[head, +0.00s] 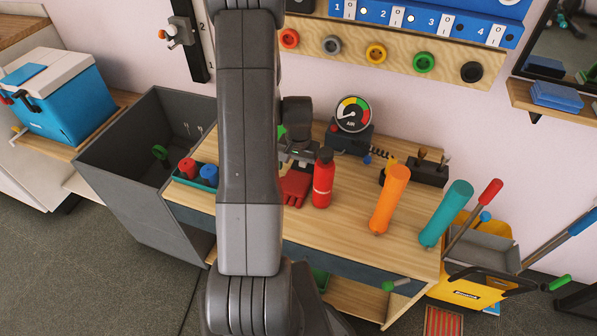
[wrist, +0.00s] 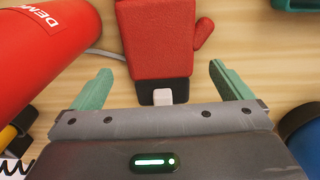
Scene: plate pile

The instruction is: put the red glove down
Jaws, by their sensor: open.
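The red glove (head: 294,187) lies on the wooden bench top (head: 345,222), just left of a red bottle (head: 323,183). In the wrist view the glove (wrist: 165,38) shows its thumb at the right and its black cuff toward me. A small pale tab sticks out from the cuff. My gripper (wrist: 160,72) is open, its green fingers spread on either side of the cuff with gaps on both sides. In the head view my gripper (head: 301,158) is partly hidden behind my arm, at the glove's cuff end.
The red bottle (wrist: 45,50) is close to the left finger. A tray with red and blue cylinders (head: 208,175) is at left. A gauge (head: 352,115) stands behind; orange (head: 390,199) and teal (head: 446,213) cylinders are at right. Bare bench lies in front of the bottle.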

